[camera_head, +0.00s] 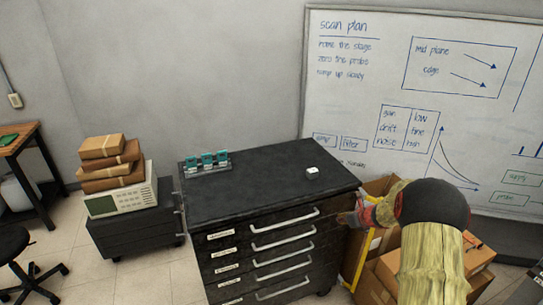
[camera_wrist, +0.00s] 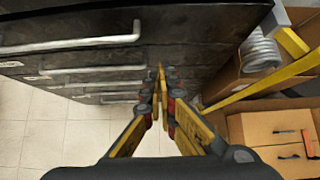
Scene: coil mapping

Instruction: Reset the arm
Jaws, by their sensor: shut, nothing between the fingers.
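My gripper (camera_wrist: 160,78) shows in the wrist view with its yellow fingers brought together at the tips and nothing between them. It points down along the front of a black drawer cabinet (camera_wrist: 70,25). In the head view my arm reaches in from the lower right, and the gripper end (camera_head: 350,218) is by the cabinet's right front corner, partly hidden by my own arm. The cabinet's black top (camera_head: 265,185) is in full view. I cannot tell whether the gripper touches the cabinet.
Teal-topped blocks in a rack (camera_head: 207,162) and a small white block (camera_head: 312,173) stand on the cabinet. Cardboard boxes (camera_wrist: 270,130) and a yellow bar (camera_wrist: 265,82) crowd the right side. A whiteboard (camera_head: 420,90) is behind. Tiled floor (camera_wrist: 50,130) is clear at left.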

